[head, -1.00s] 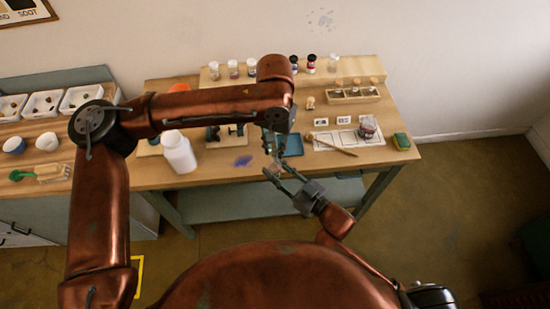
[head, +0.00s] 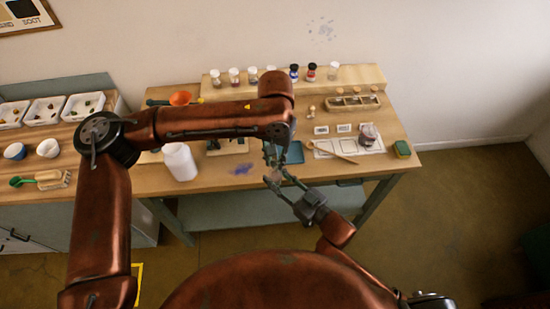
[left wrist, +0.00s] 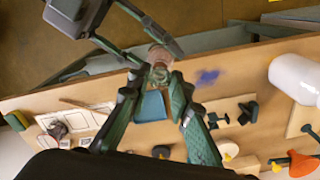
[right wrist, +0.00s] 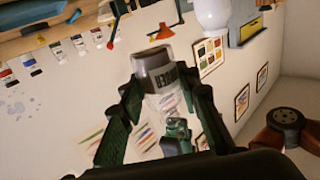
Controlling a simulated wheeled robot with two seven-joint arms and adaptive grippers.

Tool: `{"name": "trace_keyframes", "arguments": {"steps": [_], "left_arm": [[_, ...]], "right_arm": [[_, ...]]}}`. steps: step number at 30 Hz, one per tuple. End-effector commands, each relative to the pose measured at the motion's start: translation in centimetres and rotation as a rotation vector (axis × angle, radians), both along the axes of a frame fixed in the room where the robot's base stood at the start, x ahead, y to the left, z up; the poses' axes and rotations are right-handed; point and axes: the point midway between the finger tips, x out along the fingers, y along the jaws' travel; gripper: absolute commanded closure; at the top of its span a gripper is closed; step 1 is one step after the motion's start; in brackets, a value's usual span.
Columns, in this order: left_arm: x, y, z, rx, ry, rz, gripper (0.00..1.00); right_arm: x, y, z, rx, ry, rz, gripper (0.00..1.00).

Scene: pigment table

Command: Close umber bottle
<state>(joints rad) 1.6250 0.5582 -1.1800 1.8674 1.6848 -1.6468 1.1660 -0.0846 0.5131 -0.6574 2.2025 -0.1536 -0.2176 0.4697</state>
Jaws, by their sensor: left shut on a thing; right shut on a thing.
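The umber bottle (right wrist: 155,72) is a small clear jar with dark brown contents and a label whose lettering looks upside down in the right wrist view. My right gripper (head: 274,180) is shut on it, in front of the table edge. In the left wrist view the bottle (left wrist: 159,54) is right beyond my left fingertips. My left gripper (left wrist: 158,80) is shut on a small pale thing (left wrist: 160,73), probably the bottle's stopper, close to the bottle. I cannot tell whether the two touch. My left arm covers part of the table in the head view.
A white bottle (head: 180,161) and a purple stain (head: 241,169) are on the table left of the grippers. A blue tray (head: 293,152) is just behind them. A jar (head: 368,135) stands on a white sheet at right, near a green sponge (head: 402,149). Several bottles line the back shelf.

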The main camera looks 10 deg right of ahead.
Motion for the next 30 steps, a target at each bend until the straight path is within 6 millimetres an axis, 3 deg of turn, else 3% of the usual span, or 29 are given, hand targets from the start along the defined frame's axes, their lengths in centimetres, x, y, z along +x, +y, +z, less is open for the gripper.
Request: {"name": "trace_keyframes", "arguments": {"steps": [27,28,30], "left_arm": [[0.0,0.0,-1.3,0.000,0.000,0.000,0.93],[0.0,0.0,-1.3,0.000,0.000,0.000,0.79],[0.0,0.0,-1.3,0.000,0.000,0.000,0.74]], "right_arm": [[0.0,0.0,0.0,0.001,-0.001,0.000,1.00],[0.0,0.0,0.1,0.001,-0.001,0.000,1.00],[0.0,0.0,0.1,0.001,-0.001,0.000,1.00]]}}
